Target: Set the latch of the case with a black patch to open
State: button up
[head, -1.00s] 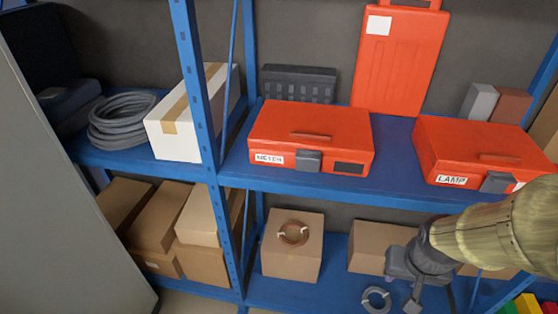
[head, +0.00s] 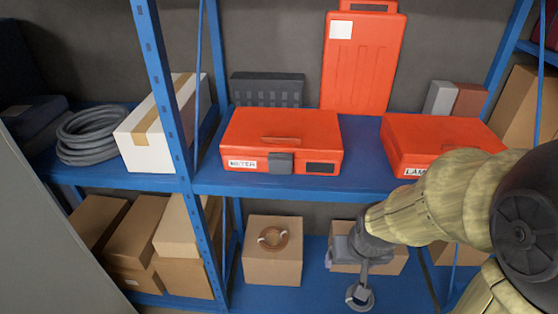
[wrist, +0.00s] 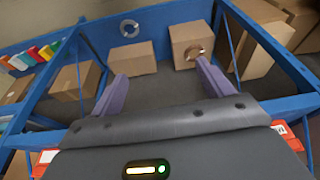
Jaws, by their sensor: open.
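The orange-red case labelled METER (head: 281,130) lies flat on the blue upper shelf in the head view. A black patch (head: 322,168) is on its front, right of the grey latch (head: 281,163). The latch lies against the front; its setting is too small to tell. My gripper (head: 352,280) is below and right of this case, in front of the lower shelf, and partly hidden by its own wrist. In the wrist view its two purple fingers (wrist: 160,85) are spread with nothing between them. Red pieces show at that view's lower edges.
A second red case, LAMP (head: 430,140), sits to the right, its front partly covered by my arm. A tall red case (head: 362,65) stands behind. A blue post (head: 163,90) and white box (head: 150,145) are left. The lower shelf holds cartons (head: 272,262).

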jog(key=shift+o, duration=0.3)
jog(key=w+a+t+y+b, duration=0.1)
jog(key=w+a+t+b, duration=0.1)
jog(key=w+a, duration=0.4)
jog(key=shift+a+f+n+t, duration=0.2)
jog(key=shift+f+n+t, duration=0.15)
jog(key=shift+t, duration=0.35)
jog(key=w+a+r+t+h+b, duration=0.1)
jog(key=w+a+r+t+b, duration=0.1)
jog(key=a+t, duration=0.3)
jog(key=w+a+r+m+t+b, duration=0.1)
jog(key=a+r+t+b, duration=0.2)
jog(key=a+r+t, duration=0.2)
jog(key=shift+w+a+t+h, duration=0.4)
jog(key=shift+a+t, duration=0.1)
jog(key=shift+t, duration=0.1)
jog(key=shift+w+r, duration=0.1)
jog(key=shift+r, duration=0.05)
